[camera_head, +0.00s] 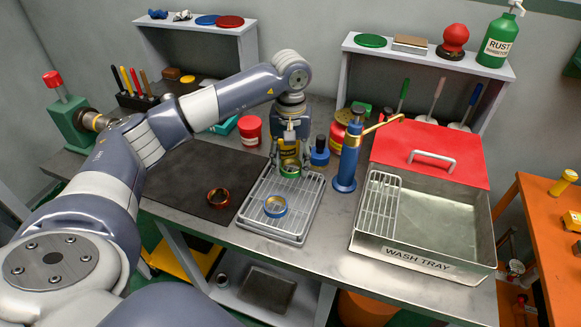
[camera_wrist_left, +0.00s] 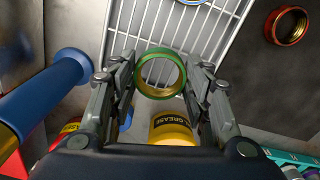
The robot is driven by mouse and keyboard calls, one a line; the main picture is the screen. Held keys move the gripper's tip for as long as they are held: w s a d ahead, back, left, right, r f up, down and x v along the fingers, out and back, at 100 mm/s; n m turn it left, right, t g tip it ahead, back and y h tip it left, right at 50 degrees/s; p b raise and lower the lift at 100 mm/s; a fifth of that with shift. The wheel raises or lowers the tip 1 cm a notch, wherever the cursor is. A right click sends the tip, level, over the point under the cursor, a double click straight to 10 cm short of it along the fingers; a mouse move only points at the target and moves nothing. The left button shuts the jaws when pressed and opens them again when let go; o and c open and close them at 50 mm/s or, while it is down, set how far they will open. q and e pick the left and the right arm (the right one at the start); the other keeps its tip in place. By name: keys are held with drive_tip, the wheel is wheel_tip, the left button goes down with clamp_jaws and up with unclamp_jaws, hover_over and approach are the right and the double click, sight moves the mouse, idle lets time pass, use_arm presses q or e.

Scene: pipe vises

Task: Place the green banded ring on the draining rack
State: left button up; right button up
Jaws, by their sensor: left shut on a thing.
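The green banded ring (camera_head: 290,173) is held between the fingers of my left gripper (camera_head: 289,166), at the far end of the draining rack (camera_head: 301,211). The ring (camera_wrist_left: 160,51) shows between the two fingers in the left wrist view, with the wire rack (camera_wrist_left: 208,38) behind it. I cannot tell whether the ring touches the wires. A blue banded ring (camera_head: 275,212) lies on the near part of the rack. My right gripper is not in view.
The wash tray (camera_head: 445,225) is further right. The dark mat (camera_head: 186,174) lies left of the rack.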

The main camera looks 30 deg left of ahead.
sight(290, 180)
use_arm(q)
wheel_tip(290, 180, down, 2)
drive_tip(key=shift+s+f+p, duration=0.1)
drive_tip(key=shift+f+p, duration=0.05)
drive_tip(key=shift+p, duration=0.25)
drive_tip(key=shift+f, duration=0.4)
drive_tip(key=o, duration=0.7)
drive_tip(key=shift+f+b, duration=0.1)
drive_tip(key=shift+b, duration=0.2)
drive_tip(key=o, duration=0.4)
drive_tip(key=shift+r, duration=0.55)
wheel_tip(290, 180, up, 11)
drive_tip(key=shift+r+b, duration=0.2)
drive_tip(key=shift+b, duration=0.7)
